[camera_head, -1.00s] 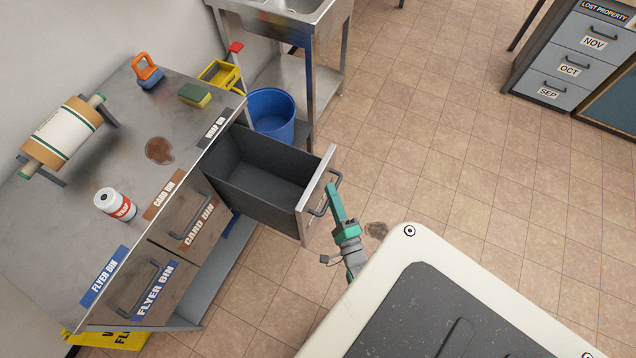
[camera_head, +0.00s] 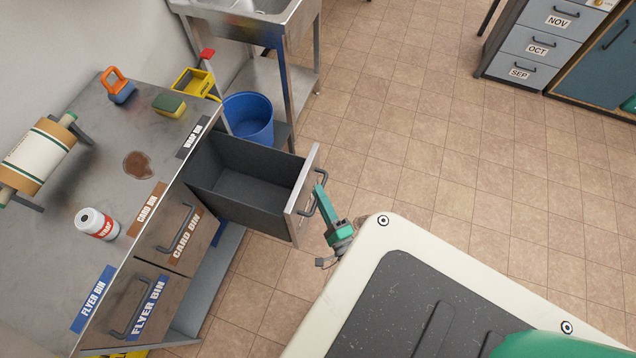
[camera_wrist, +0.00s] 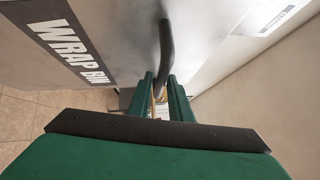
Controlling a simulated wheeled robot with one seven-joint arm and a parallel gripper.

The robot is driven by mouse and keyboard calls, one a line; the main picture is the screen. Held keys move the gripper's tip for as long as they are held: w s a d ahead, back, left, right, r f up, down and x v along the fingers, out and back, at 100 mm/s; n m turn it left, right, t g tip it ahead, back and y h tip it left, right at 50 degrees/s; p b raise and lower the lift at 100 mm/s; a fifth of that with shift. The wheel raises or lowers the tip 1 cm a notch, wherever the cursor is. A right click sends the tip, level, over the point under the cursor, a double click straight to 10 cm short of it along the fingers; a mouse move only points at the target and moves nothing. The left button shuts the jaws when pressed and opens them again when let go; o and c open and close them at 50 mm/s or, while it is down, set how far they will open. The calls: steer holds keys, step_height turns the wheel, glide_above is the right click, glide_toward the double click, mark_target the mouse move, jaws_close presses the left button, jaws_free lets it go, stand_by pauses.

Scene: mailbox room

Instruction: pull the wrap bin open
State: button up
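The wrap bin (camera_head: 240,187) is a dark grey drawer that stands far out of the counter, beside the "WRAP BIN" label (camera_head: 194,137). Its front panel (camera_head: 300,205) carries a dark bar handle (camera_head: 328,190). My green gripper (camera_head: 319,188) is at this handle. In the wrist view, my gripper's fingers (camera_wrist: 159,88) lie on both sides of the dark handle (camera_wrist: 166,50) and appear closed on it. The fingertips are partly hidden. The lettering "WRAP BIN" (camera_wrist: 70,48) shows on the drawer front. The drawer looks empty.
The closed card bin (camera_head: 177,238) and flyer bin (camera_head: 145,305) sit beside the open drawer. A blue bucket (camera_head: 248,118) stands beyond it under the sink. The tiled floor (camera_head: 420,150) right of the drawer is clear.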

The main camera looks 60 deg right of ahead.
steer(key=v, duration=0.9)
steer(key=shift+s, duration=0.3)
steer(key=shift+w+a, duration=0.15)
steer(key=shift+a, duration=0.1)
steer(key=a+r+n+y, duration=0.5)
steer(key=a+r+n, duration=0.2)
steer(key=a+n, duration=0.6)
steer(key=s+a+r+n+g+y, duration=0.1)
steer(key=a+r+n+y, duration=0.4)
steer(key=a+n, duration=0.8)
steer(key=a+r, duration=0.2)
steer(key=a, duration=0.1)
steer(key=shift+s+a+r, duration=0.15)
steer(key=shift+a+r, duration=0.2)
steer(key=shift+r, duration=0.05)
steer(key=shift+s, duration=0.1)
